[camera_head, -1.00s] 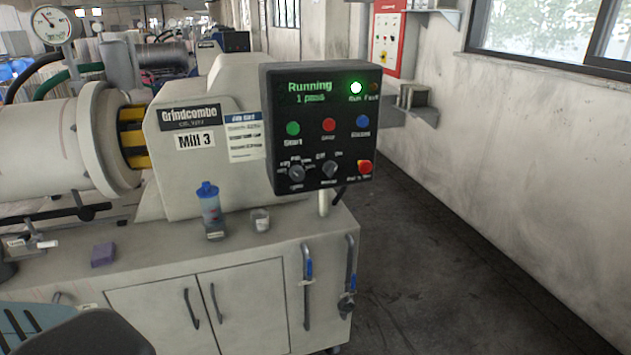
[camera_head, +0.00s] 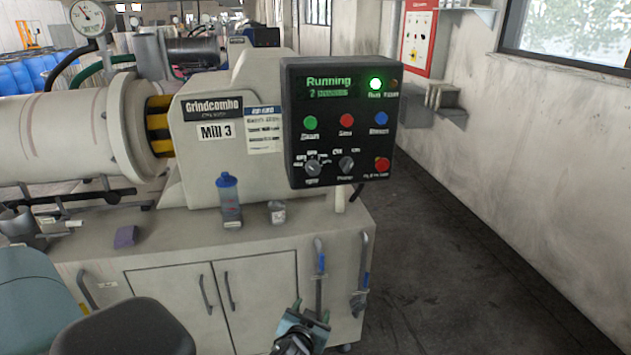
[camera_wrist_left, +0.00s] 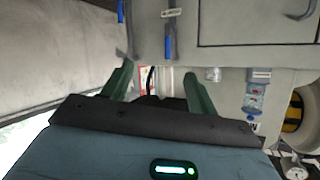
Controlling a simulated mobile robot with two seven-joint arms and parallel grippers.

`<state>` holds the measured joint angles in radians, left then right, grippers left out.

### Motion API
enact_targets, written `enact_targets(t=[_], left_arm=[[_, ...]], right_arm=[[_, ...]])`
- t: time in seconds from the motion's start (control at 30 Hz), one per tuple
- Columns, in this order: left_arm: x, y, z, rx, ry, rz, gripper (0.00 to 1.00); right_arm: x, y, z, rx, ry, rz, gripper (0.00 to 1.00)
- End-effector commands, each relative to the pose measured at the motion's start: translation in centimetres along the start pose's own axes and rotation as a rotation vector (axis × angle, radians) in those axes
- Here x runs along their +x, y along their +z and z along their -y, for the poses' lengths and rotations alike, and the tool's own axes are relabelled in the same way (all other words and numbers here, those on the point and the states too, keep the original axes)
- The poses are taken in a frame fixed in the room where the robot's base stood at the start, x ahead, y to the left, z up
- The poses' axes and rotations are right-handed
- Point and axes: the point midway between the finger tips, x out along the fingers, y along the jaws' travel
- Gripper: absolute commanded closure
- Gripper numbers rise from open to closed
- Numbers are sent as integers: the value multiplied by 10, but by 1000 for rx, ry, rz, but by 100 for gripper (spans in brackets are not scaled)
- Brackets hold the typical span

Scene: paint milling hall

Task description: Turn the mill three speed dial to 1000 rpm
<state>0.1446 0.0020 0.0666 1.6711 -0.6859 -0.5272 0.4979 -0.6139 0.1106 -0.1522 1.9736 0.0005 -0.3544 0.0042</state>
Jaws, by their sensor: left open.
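Mill 3 (camera_head: 215,150) stands on a grey cabinet, with a black control panel (camera_head: 338,120) at its right end. The panel's lower row holds a left dial (camera_head: 313,168) with a ring of small marks, a second dial (camera_head: 346,165) beside it and a red knob at the right. The left dial looks like the speed dial; its exact setting is too blurred to read. The display (camera_head: 330,86) reads "Running". My left gripper (camera_head: 303,318) is open and empty, low before the cabinet front and well below the panel. Its spread fingers (camera_wrist_left: 158,84) show in the left wrist view. My right gripper is out of view.
Open floor lies right of the cabinet, up to the wall.

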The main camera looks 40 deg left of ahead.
Motion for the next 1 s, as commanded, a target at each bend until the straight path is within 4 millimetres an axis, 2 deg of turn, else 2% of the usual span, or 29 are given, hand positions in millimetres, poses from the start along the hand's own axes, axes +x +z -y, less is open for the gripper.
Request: enact_targets(t=[0.03,0.17,0.2,0.4,0.5,0.6,0.7,1.0], left_arm=[[18,-31,8,-27,-51,-35,41],[49,-103,32,-103,-182,-114,41],[56,-126,39,-129,-221,-139,41],[74,-225,73,-252,-378,-247,41],[75,-258,84,-298,-428,-285,41],[74,-279,91,-326,-458,-309,41],[73,-289,95,-340,-473,-320,41],[72,-291,95,-342,-476,-323,41]], right_arm=[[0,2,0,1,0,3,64],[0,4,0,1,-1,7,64],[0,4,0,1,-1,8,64],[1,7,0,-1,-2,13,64],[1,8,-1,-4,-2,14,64],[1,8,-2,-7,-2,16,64],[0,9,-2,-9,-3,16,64],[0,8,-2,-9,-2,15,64]])
